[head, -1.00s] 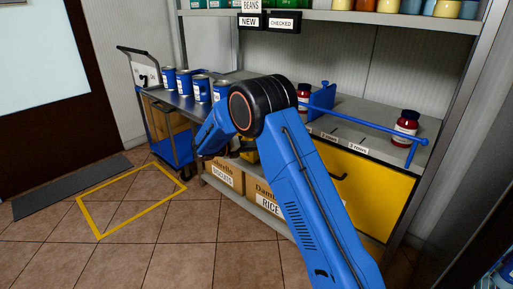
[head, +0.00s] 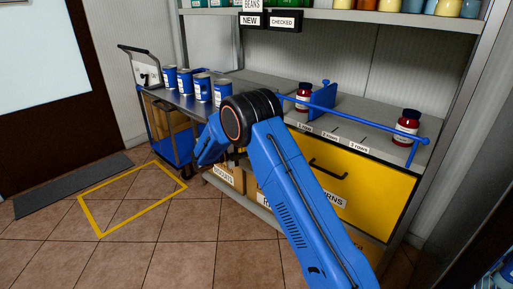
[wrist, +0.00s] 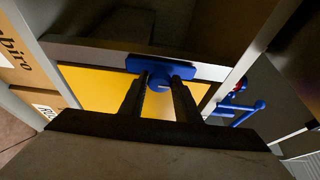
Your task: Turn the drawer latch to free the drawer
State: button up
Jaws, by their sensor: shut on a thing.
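The yellow drawer (head: 363,185) sits under the shelf top at the right in the head view, with a black handle and a partly hidden label. It looks closed. It also shows in the wrist view (wrist: 95,88). The blue latch (wrist: 160,66) is a crossbar with a round knob at the drawer's edge in the wrist view; the bar lies nearly level across the picture, slightly tilted. My gripper (wrist: 161,84) is shut on the latch knob, one dark finger on each side. In the head view my arm hides the latch and most of the gripper.
A blue rail (head: 365,122) with a blue pusher (head: 322,98) runs above the drawer, with red jars (head: 407,126) on the shelf. Cardboard boxes (head: 228,176) stand below. A trolley with several cans (head: 201,88) stands left.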

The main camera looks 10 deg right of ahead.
jog(key=shift+a, duration=0.1)
dwell(0.4)
jog(key=o, duration=1)
jog(key=v, duration=1.7)
jog(key=shift+s+a, duration=0.1)
jog(key=shift+a, duration=0.05)
jog(key=shift+a, duration=0.1)
